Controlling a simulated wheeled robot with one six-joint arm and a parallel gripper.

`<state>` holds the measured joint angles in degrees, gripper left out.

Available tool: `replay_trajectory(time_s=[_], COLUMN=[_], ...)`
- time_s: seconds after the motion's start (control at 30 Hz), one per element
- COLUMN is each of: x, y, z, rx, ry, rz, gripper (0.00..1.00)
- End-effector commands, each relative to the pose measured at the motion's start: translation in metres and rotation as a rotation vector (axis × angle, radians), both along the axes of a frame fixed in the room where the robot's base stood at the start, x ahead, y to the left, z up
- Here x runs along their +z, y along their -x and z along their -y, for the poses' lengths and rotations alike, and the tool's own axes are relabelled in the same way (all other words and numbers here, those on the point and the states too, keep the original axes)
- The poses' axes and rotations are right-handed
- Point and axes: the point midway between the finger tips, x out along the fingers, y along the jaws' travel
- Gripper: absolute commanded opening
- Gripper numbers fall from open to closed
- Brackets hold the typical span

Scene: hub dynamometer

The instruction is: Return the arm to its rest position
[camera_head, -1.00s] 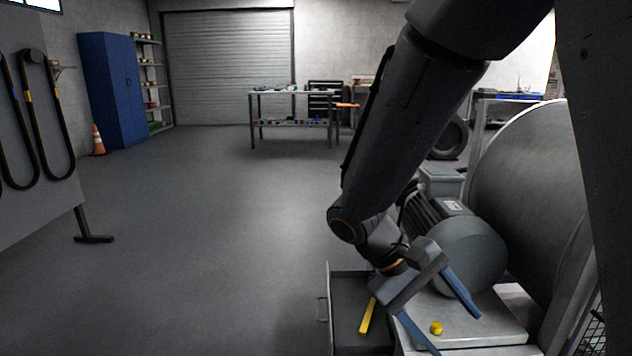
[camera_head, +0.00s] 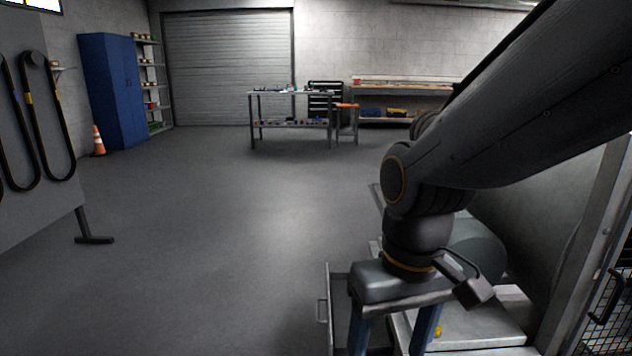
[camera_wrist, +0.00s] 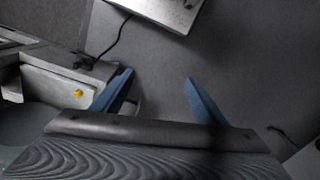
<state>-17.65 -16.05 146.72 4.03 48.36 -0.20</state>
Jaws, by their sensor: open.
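My gripper (camera_head: 392,328) hangs at the lower right of the head view, fingers pointing down, open with nothing between its blue fingers. It is in front of the open drawer (camera_head: 328,290) and the grey machine bench (camera_head: 480,335). In the wrist view the two fingers (camera_wrist: 159,78) stand wide apart over bare grey floor. My arm reaches in from the upper right with its elbow bent. A small yellow knob (camera_head: 438,331) on the bench is partly covered by a finger; it also shows in the wrist view (camera_wrist: 78,94).
The large drum (camera_head: 530,215) and the motor (camera_head: 482,248) stand at the right, partly hidden by my arm. A belt board (camera_head: 35,150) is at the left. A workbench (camera_head: 290,95) and blue cabinet (camera_head: 112,90) stand at the back. The middle floor is clear.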

Motion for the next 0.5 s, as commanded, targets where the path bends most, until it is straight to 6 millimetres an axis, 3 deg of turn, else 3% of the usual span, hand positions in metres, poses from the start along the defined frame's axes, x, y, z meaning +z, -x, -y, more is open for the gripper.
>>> replay_trajectory(time_s=[0.5], x=[0.053], y=[-0.003], z=[0.037], rx=[-0.119], ry=[0.025], rz=[-0.005], gripper=[0.66])
